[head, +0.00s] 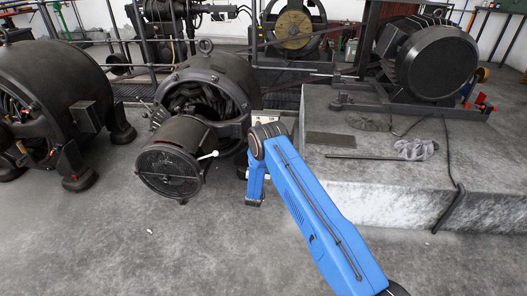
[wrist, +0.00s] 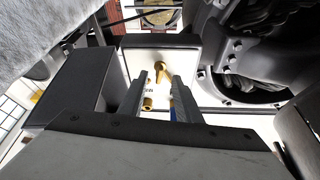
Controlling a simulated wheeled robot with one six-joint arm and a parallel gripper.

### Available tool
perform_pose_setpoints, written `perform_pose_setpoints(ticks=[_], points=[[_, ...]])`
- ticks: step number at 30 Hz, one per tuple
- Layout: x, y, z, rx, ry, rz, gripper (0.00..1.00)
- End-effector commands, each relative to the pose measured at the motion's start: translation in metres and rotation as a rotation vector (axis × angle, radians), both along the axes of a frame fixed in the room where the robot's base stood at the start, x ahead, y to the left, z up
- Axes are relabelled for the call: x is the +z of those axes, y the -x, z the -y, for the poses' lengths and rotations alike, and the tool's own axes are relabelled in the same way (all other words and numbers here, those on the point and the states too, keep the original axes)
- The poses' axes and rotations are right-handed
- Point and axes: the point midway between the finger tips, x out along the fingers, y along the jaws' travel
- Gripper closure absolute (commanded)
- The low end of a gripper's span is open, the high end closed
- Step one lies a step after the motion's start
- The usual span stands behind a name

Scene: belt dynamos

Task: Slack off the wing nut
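A brass wing nut (wrist: 160,70) stands on a white terminal plate (wrist: 135,60) in the wrist view. My gripper (wrist: 158,79) has its two grey fingers pointing at the plate, apart, with the wing nut seen just beyond and between the tips. I cannot tell whether a finger touches it. Another brass fitting (wrist: 147,103) shows lower, between the fingers. In the head view my blue arm reaches to the right side of the middle dynamo (head: 222,80). The wing nut is not discernible there, and my fingers are hidden.
A dark box (wrist: 75,88) lies left of the plate in the wrist view, and a bolted dynamo housing (wrist: 235,55) lies right. In the head view a stone plinth (head: 400,195) stands right, with a rod (head: 365,157) and a grey rag (head: 415,149) on it.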

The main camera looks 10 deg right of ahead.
Motion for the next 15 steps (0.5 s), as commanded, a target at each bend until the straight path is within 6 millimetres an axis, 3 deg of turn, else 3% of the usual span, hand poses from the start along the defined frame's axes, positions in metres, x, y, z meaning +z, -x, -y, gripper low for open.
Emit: perform_pose_setpoints(ticks=[15], points=[[-0.039,0.086,-0.034,0.0,0.002,-0.003,0.69]])
